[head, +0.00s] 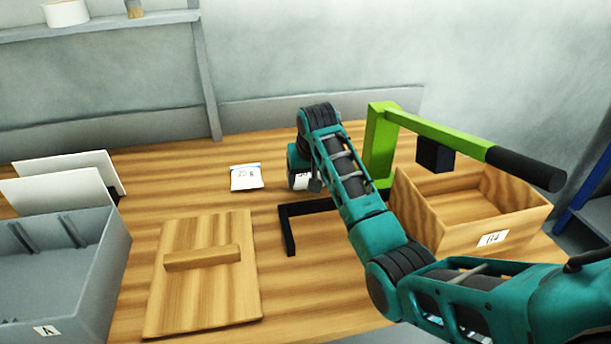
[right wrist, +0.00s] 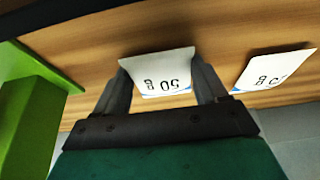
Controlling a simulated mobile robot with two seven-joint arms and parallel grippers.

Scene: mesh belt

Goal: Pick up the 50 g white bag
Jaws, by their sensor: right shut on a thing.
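The white bag marked 50 g (right wrist: 160,75) is between the two fingers of my right gripper (right wrist: 162,85) in the right wrist view, its print upside down. My right gripper is shut on it. In the head view the gripper (head: 304,186) is low over the table, left of the green stand, and the bag (head: 301,182) is mostly hidden behind it. I cannot tell whether the bag touches the table. A second white bag (head: 246,178) lies to its left; it also shows at the right in the right wrist view (right wrist: 272,70). My left gripper is not in view.
A green stand (head: 380,145) with a black-ended arm rises beside an open wooden box (head: 460,238) at the right. A black bracket (head: 290,230) lies on the table (head: 150,180). A wooden lid (head: 205,295) and a grey bin (head: 95,280) are at the left.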

